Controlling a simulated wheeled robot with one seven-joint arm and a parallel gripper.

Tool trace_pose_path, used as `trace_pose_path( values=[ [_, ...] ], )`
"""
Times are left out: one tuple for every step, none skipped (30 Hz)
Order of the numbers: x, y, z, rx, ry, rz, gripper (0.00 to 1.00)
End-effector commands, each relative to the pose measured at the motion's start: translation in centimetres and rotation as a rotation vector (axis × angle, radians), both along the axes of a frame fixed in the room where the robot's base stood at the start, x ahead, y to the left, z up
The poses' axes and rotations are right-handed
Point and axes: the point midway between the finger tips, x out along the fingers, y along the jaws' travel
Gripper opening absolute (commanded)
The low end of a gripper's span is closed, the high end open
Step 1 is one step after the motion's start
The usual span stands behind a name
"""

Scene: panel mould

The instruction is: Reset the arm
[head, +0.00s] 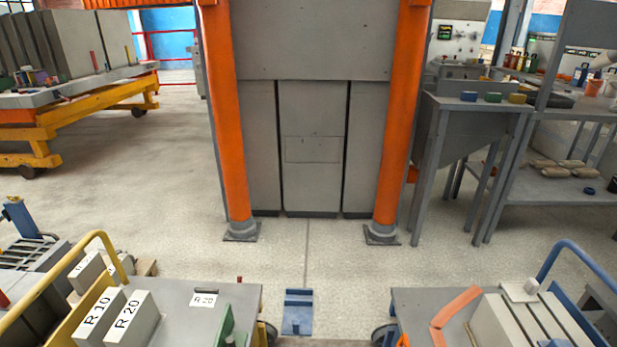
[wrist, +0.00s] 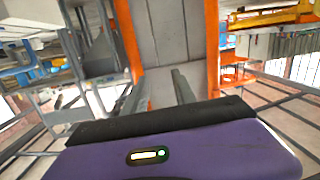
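My gripper (wrist: 159,92) shows only in the wrist view. Its purple housing with a lit green indicator fills the bottom of that view, with a dark bar along its upper edge. Two grey fingers stick out beyond the bar with a gap between them, and I see nothing held in the gap. The fingertips point toward the grey panels and orange posts. The head view shows no part of my arm or gripper.
Two orange posts (head: 226,120) frame grey panels (head: 313,150) ahead. A grey bench (head: 470,104) stands right, a yellow trolley (head: 95,100) left. Floor between is mostly clear.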

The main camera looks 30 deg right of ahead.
Motion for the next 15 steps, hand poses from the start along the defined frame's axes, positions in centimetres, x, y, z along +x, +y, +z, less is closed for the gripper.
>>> trace_pose_path(
  values=[
    [-1.2, 2.1, 1.0, 0.026, -0.010, 0.050, 0.32],
    [-1.9, 3.1, 1.7, 0.041, -0.019, 0.077, 0.32],
    [-2.6, 4.3, 2.5, 0.056, -0.025, 0.111, 0.32],
    [-3.2, 5.1, 3.0, 0.065, -0.026, 0.136, 0.32],
    [-3.8, 5.9, 3.4, 0.071, -0.024, 0.161, 0.32],
    [-4.5, 6.8, 3.9, 0.076, -0.018, 0.191, 0.32],
    [-4.9, 7.4, 4.2, 0.079, -0.012, 0.213, 0.32],
    [-5.4, 7.9, 4.4, 0.077, -0.003, 0.234, 0.32],
    [-6.0, 8.5, 4.7, 0.075, 0.011, 0.261, 0.32],
    [-6.5, 9.0, 4.8, 0.074, 0.024, 0.280, 0.32],
    [-6.9, 9.4, 4.8, 0.074, 0.035, 0.299, 0.32],
    [-7.5, 9.9, 4.9, 0.076, 0.052, 0.323, 0.32],
    [-7.9, 10.3, 4.8, 0.078, 0.067, 0.341, 0.32],
    [-8.4, 10.7, 4.7, 0.080, 0.081, 0.359, 0.32],
    [-9.0, 11.2, 4.5, 0.084, 0.101, 0.383, 0.32]
  ],
)
